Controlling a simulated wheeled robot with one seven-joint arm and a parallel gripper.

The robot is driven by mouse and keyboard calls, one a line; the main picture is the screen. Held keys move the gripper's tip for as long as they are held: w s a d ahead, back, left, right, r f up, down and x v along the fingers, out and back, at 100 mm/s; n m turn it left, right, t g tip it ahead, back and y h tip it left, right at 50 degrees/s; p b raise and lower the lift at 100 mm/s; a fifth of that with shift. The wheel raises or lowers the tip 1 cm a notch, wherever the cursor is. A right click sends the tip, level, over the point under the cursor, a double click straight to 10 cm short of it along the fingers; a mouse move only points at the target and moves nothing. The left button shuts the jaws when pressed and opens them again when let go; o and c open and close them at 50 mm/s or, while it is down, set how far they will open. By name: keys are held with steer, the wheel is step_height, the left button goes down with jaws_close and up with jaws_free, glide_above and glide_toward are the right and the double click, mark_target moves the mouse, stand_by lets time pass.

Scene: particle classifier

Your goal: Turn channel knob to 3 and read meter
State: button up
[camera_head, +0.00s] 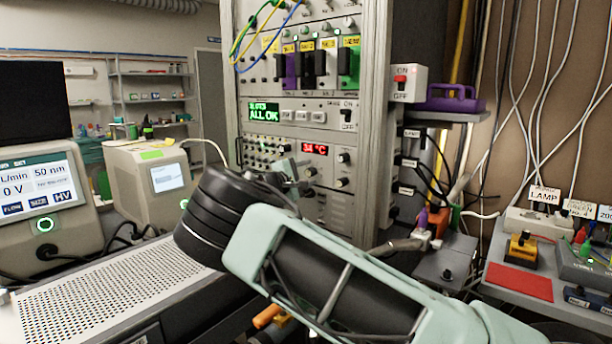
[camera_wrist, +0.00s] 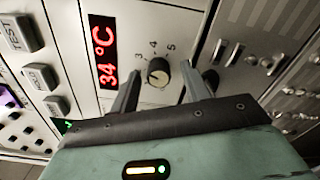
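The channel knob (camera_wrist: 158,72) is a small, pale round knob on a light panel in the wrist view, with the numbers 3, 4 and 5 printed around it. A dark mark shows on its face, but I cannot tell which number it points to. The meter (camera_wrist: 104,52) beside it reads 34 °C in red; it also shows in the head view (camera_head: 315,149). My gripper (camera_wrist: 160,73) is open, with one finger on each side of the knob. I cannot tell whether either finger touches it. In the head view my arm hides much of the gripper.
Square buttons, including TEST (camera_wrist: 18,33), lie left of the meter in the wrist view. A green ALL OK display (camera_head: 264,112) sits higher on the rack (camera_head: 368,60). A perforated bench (camera_head: 110,290) stands left of my arm, and a grey side table (camera_head: 575,312) stands right.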

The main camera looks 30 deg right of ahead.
steer(key=b+v, duration=0.1)
steer(key=v, duration=1.6)
steer(key=shift+a+b, duration=0.2)
steer(key=shift+b, duration=0.1)
steer(key=shift+s, duration=0.1)
